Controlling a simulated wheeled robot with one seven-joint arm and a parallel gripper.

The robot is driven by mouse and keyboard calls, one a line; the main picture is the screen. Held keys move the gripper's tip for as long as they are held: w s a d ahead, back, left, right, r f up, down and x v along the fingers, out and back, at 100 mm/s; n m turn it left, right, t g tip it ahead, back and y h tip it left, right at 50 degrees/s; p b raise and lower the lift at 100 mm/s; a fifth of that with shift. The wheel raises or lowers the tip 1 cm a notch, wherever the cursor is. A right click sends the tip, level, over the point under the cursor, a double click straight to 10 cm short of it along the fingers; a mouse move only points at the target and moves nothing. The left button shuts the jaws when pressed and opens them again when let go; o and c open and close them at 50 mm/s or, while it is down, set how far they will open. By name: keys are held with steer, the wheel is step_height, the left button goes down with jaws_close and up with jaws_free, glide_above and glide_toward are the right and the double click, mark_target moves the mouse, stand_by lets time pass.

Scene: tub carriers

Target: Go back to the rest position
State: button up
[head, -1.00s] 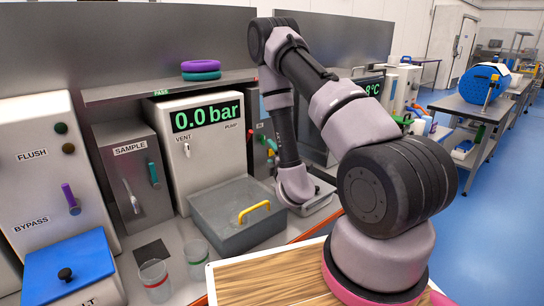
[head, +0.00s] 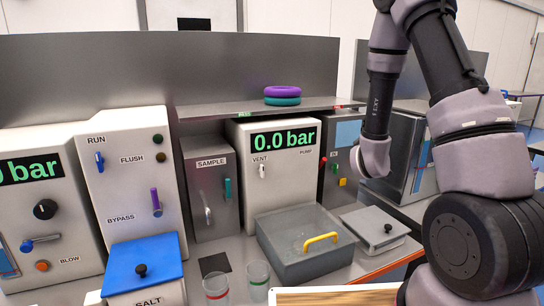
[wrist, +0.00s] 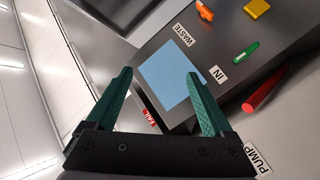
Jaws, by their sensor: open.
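My gripper (wrist: 158,85) shows in the wrist view with its two green fingers spread apart and nothing between them. Behind the fingers is a dark panel (wrist: 150,58) with a light blue square and labels reading WASTE and IN. In the head view my arm rises on the right and its wrist hangs in front of the same dark panel (head: 338,185), right of the pump cabinet (head: 285,195). The gripper fingers are not visible in the head view.
A purple ring and a green ring (head: 282,100) lie stacked on the shelf (head: 220,110). Two clear cups (head: 258,280) stand at the front.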

steer(key=s+a+r+m+g+y, duration=0.2)
steer(key=s+r+m, duration=0.15)
steer(key=r, duration=0.35)
steer(key=s+a+r+m+g+y, duration=0.1)
steer(key=s+r+m+g+y, duration=0.1)
steer(key=s+r+m, duration=0.3)
steer(key=s+a+r+g+y, duration=0.1)
steer(key=s+r, duration=0.1)
steer(key=s, duration=0.5)
steer(key=s+a+r+m+g+y, duration=0.1)
steer(key=s+a+r+g, duration=0.1)
steer(key=s, duration=0.5)
steer(key=s+a+r+g, duration=0.1)
steer(key=s+r, duration=0.2)
steer(key=s, duration=0.5)
steer(key=shift+a+r+g+y, duration=0.2)
steer(key=shift+r+g+y, duration=0.1)
steer(key=shift+r+y, duration=0.1)
